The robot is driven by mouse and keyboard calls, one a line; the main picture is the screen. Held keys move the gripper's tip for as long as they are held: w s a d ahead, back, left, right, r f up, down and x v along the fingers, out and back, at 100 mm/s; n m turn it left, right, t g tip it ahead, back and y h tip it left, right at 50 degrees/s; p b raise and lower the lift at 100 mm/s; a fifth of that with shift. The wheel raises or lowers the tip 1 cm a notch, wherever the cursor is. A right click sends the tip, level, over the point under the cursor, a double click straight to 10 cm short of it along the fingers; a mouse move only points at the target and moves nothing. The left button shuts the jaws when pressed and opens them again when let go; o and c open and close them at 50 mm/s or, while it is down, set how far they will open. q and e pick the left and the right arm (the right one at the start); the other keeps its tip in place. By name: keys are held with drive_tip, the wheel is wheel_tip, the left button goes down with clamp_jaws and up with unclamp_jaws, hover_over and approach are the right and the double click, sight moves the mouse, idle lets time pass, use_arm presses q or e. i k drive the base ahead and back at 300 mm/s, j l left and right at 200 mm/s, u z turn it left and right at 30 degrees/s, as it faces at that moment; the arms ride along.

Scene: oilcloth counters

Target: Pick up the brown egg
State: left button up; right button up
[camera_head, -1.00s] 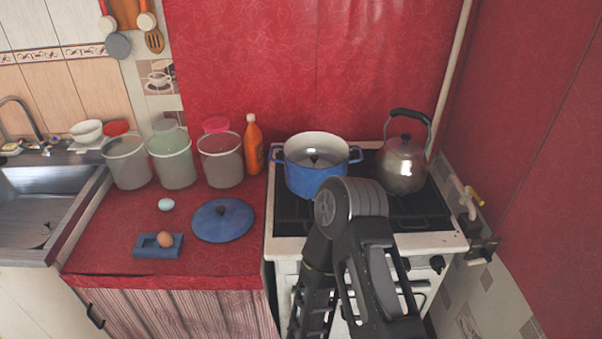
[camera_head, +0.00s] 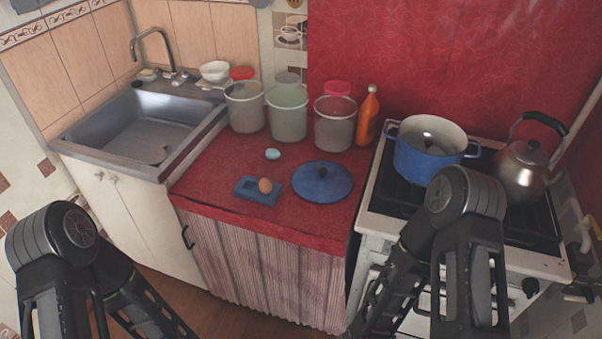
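The brown egg (camera_head: 265,186) sits on a small blue rectangular holder (camera_head: 246,189) near the front of the red counter. A pale blue egg (camera_head: 272,154) lies on the counter just behind it. My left arm comes up at the lower left, in front of the sink cabinet, and my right arm stands at the lower right, in front of the stove. Both are well apart from the egg. The fingertips of both grippers cannot be made out in this view.
A blue lid (camera_head: 322,182) lies right of the egg. Several cloudy containers (camera_head: 334,124) and an orange bottle (camera_head: 367,117) stand behind. A sink (camera_head: 150,125) is at left. A blue pot (camera_head: 425,160) and a kettle (camera_head: 521,170) stand on the stove (camera_head: 455,248) at right.

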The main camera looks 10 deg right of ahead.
sight(265, 186)
drive_tip(key=i+j, duration=0.4)
drive_tip(key=j, duration=0.25)
drive_tip(key=i+j, duration=0.2)
drive_tip(key=j+z, duration=0.1)
drive_tip(key=z, duration=1.15)
